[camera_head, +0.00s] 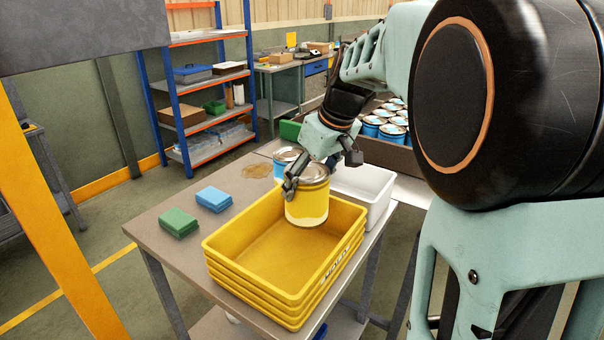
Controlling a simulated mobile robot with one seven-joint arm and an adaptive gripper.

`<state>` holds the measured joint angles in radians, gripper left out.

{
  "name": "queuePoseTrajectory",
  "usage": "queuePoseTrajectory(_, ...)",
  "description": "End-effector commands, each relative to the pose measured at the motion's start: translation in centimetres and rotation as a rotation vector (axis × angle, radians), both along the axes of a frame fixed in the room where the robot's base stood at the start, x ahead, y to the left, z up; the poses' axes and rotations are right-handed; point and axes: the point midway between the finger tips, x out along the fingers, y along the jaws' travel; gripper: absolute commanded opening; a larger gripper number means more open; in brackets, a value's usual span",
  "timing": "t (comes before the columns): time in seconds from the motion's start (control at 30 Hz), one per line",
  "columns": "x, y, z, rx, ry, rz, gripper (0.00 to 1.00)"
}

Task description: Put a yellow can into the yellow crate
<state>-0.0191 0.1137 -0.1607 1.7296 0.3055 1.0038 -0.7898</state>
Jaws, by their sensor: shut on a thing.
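A yellow can (307,205) with a metal lid hangs upright in my gripper (320,178). My gripper is shut on the can near its top, with one finger showing on the can's left side. The yellow crate (241,290) stands at the front of the table and looks like a stack of several crates. Its visible inside is empty. The can overlaps the crate's back right part in the picture. I cannot tell how far its bottom is above or below the rim.
A blue can (284,158) stands behind the yellow can. A white crate (376,208) is at the right of the table. Green (179,223) and blue (213,199) blocks lie at the left. More blue cans (383,127) stand in rows behind. My arm hides the right side.

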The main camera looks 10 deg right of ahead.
Motion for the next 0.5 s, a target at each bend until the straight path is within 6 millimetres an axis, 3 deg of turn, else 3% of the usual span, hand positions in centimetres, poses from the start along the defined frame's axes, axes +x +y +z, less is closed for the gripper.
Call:
queuePoseTrajectory(0.03,0.0,0.0,-1.1,0.0,-0.001,0.0,0.38)
queuePoseTrajectory(0.5,0.0,0.0,-6.5,0.0,0.0,-0.001,0.38)
